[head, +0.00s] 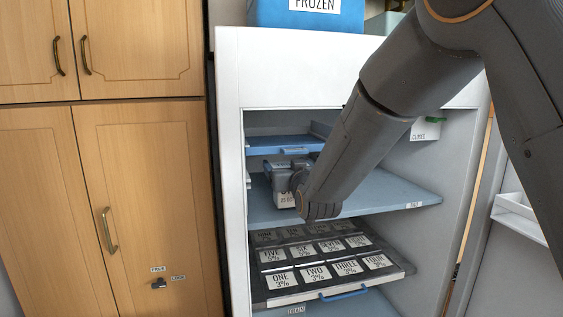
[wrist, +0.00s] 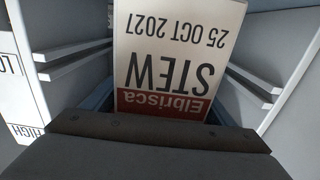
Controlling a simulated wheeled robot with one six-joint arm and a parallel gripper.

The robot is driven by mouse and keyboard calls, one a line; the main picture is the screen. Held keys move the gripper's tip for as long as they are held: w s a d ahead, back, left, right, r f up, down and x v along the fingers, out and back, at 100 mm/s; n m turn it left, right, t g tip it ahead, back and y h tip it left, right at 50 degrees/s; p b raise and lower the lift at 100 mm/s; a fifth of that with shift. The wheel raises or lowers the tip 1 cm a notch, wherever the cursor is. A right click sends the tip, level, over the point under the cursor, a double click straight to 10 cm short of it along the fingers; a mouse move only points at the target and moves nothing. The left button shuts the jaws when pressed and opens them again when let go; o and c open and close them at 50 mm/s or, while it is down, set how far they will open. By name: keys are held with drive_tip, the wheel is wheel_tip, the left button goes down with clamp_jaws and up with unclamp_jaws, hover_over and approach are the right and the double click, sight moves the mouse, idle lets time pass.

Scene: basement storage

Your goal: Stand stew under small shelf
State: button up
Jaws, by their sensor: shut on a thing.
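In the head view the stew (head: 285,200) is partly hidden by my arm. My gripper (head: 290,185) is shut on it, inside the open cabinet at the left, above the wide blue shelf (head: 400,198). I cannot tell whether the pack touches that shelf. A small blue shelf (head: 280,142) is above and behind the gripper. In the wrist view my gripper (wrist: 160,128) covers the pack's near end.
Below is a dark tray (head: 262,288) of several numbered labels with a blue handle. The cabinet's white left wall (head: 230,190) is close to the gripper. The open door (head: 505,240) is at the right. The wide shelf's right part is clear.

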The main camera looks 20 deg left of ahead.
drive_tip(key=w+a+p, duration=0.1)
drive_tip(key=w, duration=0.1)
drive_tip(key=w+a+f+p, duration=0.1)
drive_tip(key=w, duration=0.1)
drive_tip(key=shift+a+f, duration=0.15)
drive_tip(key=shift+f, duration=0.15)
drive_tip(key=o, duration=1.6)
drive_tip(key=shift+f, duration=0.1)
drive_tip(key=shift+o, duration=0.2)
